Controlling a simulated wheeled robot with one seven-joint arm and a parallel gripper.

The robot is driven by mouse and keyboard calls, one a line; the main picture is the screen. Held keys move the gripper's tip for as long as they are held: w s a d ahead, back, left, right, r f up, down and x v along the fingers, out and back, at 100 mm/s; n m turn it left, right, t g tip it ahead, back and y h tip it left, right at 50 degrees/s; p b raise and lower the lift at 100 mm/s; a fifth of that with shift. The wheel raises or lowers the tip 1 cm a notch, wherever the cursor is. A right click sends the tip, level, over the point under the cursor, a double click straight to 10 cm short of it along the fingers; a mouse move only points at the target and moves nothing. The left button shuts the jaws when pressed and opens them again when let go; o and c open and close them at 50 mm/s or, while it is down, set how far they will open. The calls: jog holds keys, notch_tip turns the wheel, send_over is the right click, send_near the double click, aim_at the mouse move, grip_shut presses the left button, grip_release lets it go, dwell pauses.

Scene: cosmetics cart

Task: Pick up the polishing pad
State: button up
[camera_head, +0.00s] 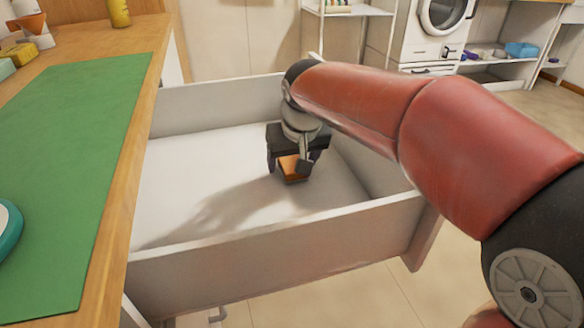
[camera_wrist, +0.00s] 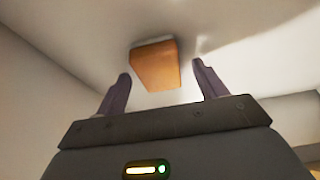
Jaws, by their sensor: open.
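An orange-brown block with a pale layer along one edge, which looks like the polishing pad (camera_head: 290,168), lies on the white floor of the open drawer (camera_head: 200,190). In the wrist view the pad (camera_wrist: 155,68) is just beyond the fingertips, roughly centred between them. My gripper (camera_head: 293,168) points down inside the drawer, close above the pad. Its two fingers (camera_wrist: 160,83) are spread wide with nothing between them. In the head view the gripper hides part of the pad.
The drawer walls stand around my gripper; the front wall (camera_head: 270,250) is nearest. A wooden counter with a green mat (camera_head: 75,160) is at the left, with a yellow bottle (camera_head: 119,13) on it. The drawer floor around the pad is clear.

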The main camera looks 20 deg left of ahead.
aim_at(294, 164)
jog(key=shift+f, duration=0.1)
jog(key=c, duration=1.2)
jog(key=shift+o, duration=0.2)
notch_tip(294, 164, up, 20)
jog(key=p, duration=0.3)
jog(key=o, duration=0.5)
jog(key=c, duration=0.3)
jog(key=shift+w, duration=0.1)
